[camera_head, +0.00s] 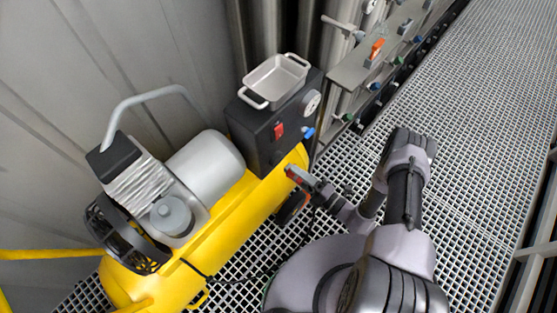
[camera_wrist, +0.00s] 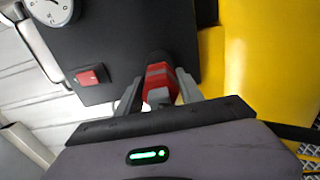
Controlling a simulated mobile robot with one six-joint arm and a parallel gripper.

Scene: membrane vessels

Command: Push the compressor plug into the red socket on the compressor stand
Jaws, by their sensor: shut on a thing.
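My gripper (camera_wrist: 158,92) is shut on the compressor plug (camera_wrist: 158,78), a red and grey piece with a dark far end. In the head view my gripper (camera_head: 296,175) is beside the yellow tank, just below the black control box. The plug's far end points at the dark face of the box in the wrist view. I cannot tell whether it touches.
The yellow compressor tank (camera_head: 235,215) carries a grey motor. A metal tray (camera_head: 275,80) sits on top of the black box (camera_head: 262,140), with a round gauge (camera_head: 312,102) and a blue fitting (camera_head: 308,133) at its side. A valve rack (camera_head: 370,60) stands behind. Grated floor (camera_head: 470,130) is clear at right.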

